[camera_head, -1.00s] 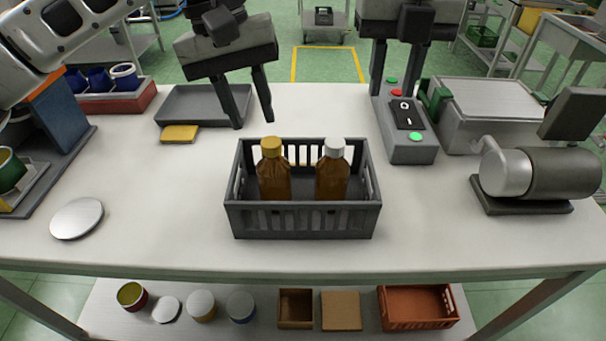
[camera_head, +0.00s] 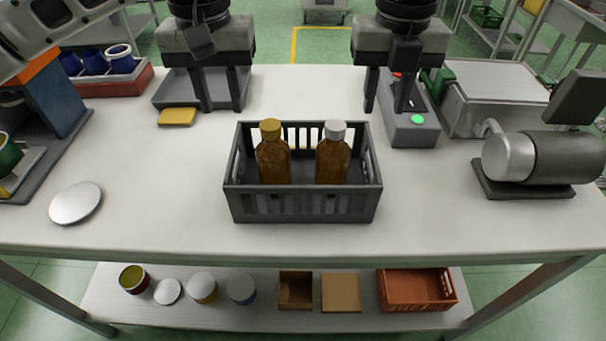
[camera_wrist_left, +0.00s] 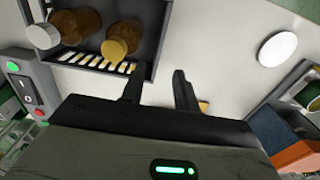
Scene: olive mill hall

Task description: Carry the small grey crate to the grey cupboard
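The small grey crate (camera_head: 303,207) stands on the white table with slotted walls. Two brown bottles stand in it, one with a yellow cap (camera_head: 271,150) and one with a white cap (camera_head: 334,150). My left gripper (camera_head: 223,106) is open and empty, beyond the crate's far left corner. In the left wrist view its fingers (camera_wrist_left: 158,90) are apart, close to the crate (camera_wrist_left: 150,40), with no visible hold on it. My right gripper (camera_head: 385,108) is open, beyond the crate's far right corner, beside the control box. No grey cupboard can be made out.
A grey tray (camera_head: 170,92) and a yellow block (camera_head: 177,117) lie behind left. A control box (camera_head: 408,130) and a grey machine (camera_head: 540,158) stand right. A round lid (camera_head: 76,203) lies left. The table in front of the crate is clear. A lower shelf holds tins and an orange crate (camera_head: 400,290).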

